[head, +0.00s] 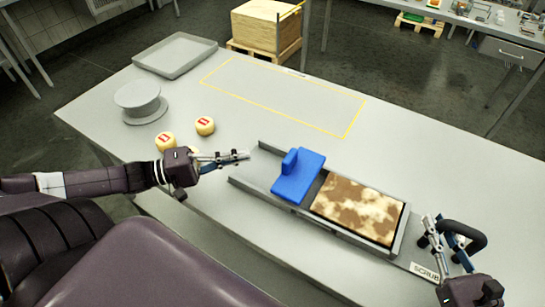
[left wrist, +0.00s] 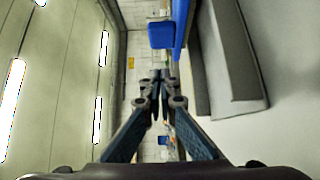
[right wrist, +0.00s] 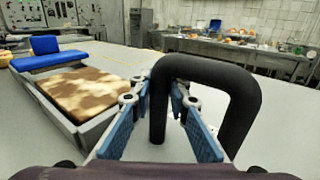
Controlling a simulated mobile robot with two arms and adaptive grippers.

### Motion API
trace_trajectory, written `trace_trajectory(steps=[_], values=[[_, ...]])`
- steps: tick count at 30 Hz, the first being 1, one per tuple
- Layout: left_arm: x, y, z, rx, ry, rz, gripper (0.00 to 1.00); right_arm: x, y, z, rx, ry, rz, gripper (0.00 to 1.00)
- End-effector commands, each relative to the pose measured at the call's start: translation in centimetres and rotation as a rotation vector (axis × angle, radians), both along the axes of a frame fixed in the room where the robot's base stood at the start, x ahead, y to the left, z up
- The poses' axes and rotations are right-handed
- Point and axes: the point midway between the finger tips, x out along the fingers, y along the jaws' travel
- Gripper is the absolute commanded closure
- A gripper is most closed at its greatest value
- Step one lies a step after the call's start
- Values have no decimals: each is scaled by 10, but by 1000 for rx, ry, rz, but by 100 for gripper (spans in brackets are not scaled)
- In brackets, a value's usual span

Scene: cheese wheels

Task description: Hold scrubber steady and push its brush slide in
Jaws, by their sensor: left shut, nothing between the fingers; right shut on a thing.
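The scrubber is a long grey tray (head: 237,183) on the table with a brown-and-cream patterned panel (head: 357,209) at its right end. A blue brush slide (head: 300,177) with an upright tab sits across the tray, left of the panel; it also shows in the left wrist view (left wrist: 162,35). My left gripper (head: 246,155) is shut and empty, just left of the slide and above the tray's left end. A black handle (head: 465,236) stands at the tray's right end. My right gripper (head: 447,246) is shut on the handle, which also shows in the right wrist view (right wrist: 240,100).
Two yellow cheese wheels with red labels (head: 205,126) (head: 165,141) sit left of the scrubber; another is partly hidden behind my left gripper. A round grey stand (head: 140,103) and an empty grey tray (head: 175,55) are at the back left. A yellow outlined area (head: 285,95) is clear.

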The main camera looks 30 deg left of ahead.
Motion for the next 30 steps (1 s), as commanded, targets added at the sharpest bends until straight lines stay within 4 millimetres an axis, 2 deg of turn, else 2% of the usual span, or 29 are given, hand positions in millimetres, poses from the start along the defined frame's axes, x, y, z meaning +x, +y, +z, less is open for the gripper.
trace_trajectory(steps=[12,15,19,30], values=[[38,-39,1,-3,-4,0,100,0,0,0,1,-1,0,100],[36,-55,1,-4,-2,0,100,0,0,0,1,-1,0,100],[37,-68,1,-2,-1,1,100,0,0,0,1,-1,0,100],[37,-74,0,0,0,1,100,0,0,0,0,0,0,100]])
